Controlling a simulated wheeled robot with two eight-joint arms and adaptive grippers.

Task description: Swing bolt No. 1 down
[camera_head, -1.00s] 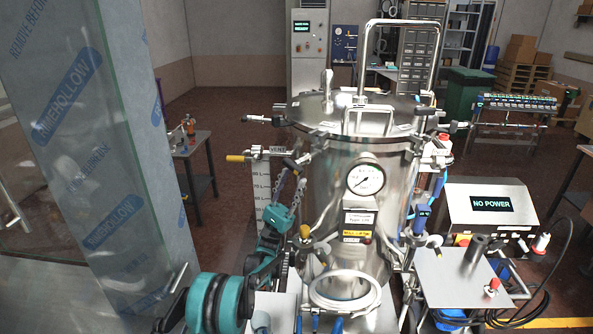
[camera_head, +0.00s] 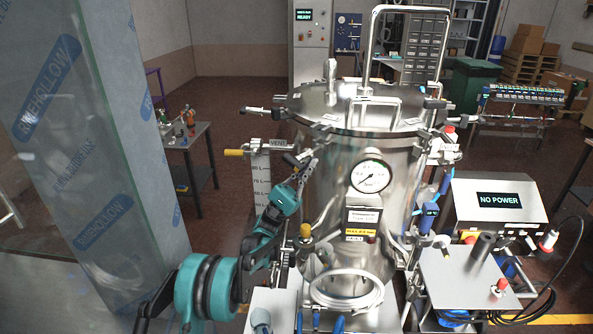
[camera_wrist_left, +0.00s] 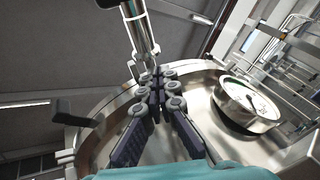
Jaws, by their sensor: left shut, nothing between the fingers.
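The steel vessel (camera_head: 350,215) stands in the middle, with its round lid (camera_head: 345,108) on top. Several swing bolts with dark handles stick out around the lid rim; one is at the left (camera_head: 258,111). I cannot read which is No. 1. Another bolt (camera_head: 293,159) points out at the front left, close to my left gripper (camera_head: 312,164). In the left wrist view, the left fingers (camera_wrist_left: 156,88) are shut and empty. A steel bolt rod (camera_wrist_left: 142,38) with a dark handle runs just beyond their tips; contact is unclear. My right gripper does not show.
A pressure gauge (camera_head: 371,177) sits on the vessel front, right of the gripper. A yellow-handled vent valve (camera_head: 234,153) is at the left. A clear wrapped panel (camera_head: 85,150) fills the left side. A console reading NO POWER (camera_head: 498,200) stands at the right.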

